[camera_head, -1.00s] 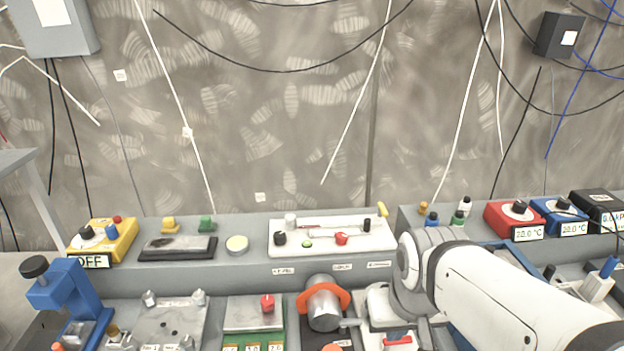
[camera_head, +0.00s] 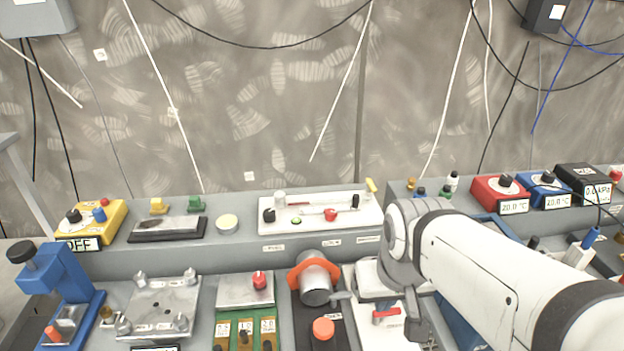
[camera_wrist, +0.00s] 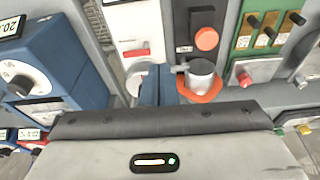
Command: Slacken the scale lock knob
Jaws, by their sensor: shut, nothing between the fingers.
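No knob carries a readable scale-lock label, so I cannot tell which one it is. A white panel (camera_head: 365,217) with a thin rod, a red knob (camera_head: 331,214) and black knobs stands on the rear ledge. A white unit with a red lever (camera_head: 386,315) lies beside my arm in the head view; a red lever also shows in the wrist view (camera_wrist: 136,53). My gripper (camera_wrist: 160,70) is shut and empty, its blue fingers beside a grey cylinder with an orange collar (camera_wrist: 200,92). In the head view my arm largely hides the gripper.
The orange-collared cylinder (camera_head: 316,280) and an orange-red button (camera_head: 323,329) stand left of my arm. A blue press-like device (camera_head: 50,290) is at far left. Red (camera_head: 485,190) and blue (camera_head: 543,186) dial boxes sit at right. Cables hang on the wall behind.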

